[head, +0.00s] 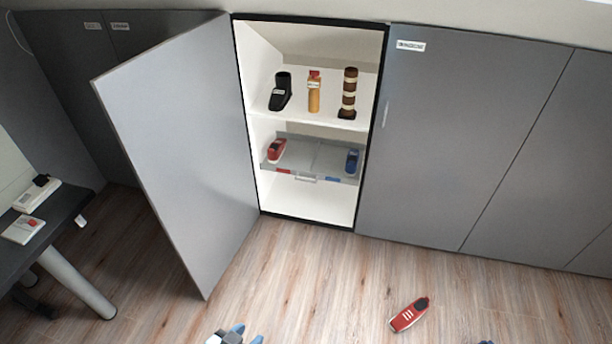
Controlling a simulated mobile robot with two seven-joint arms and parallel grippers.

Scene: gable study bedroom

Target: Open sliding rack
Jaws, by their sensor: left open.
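The sliding rack (318,158) is a grey tray low inside the open cabinet (358,120). A small pale handle (306,178) sits at the middle of its front edge, between red and blue labels. A red shoe (276,150) stands on its left part and a blue shoe (352,161) on its right part. The rack appears to lie within the cabinet. My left gripper (236,337) is open at the bottom edge, well short of the rack and touching nothing visible. Only a tiny blue tip of my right gripper (486,342) shows at the bottom edge.
The grey cabinet door (175,150) stands swung open to the left. A shelf (330,121) above the rack holds a black boot, an orange item and a brown banded item. A red shoe (409,314) lies on the floor. A dark desk (45,222) stands left.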

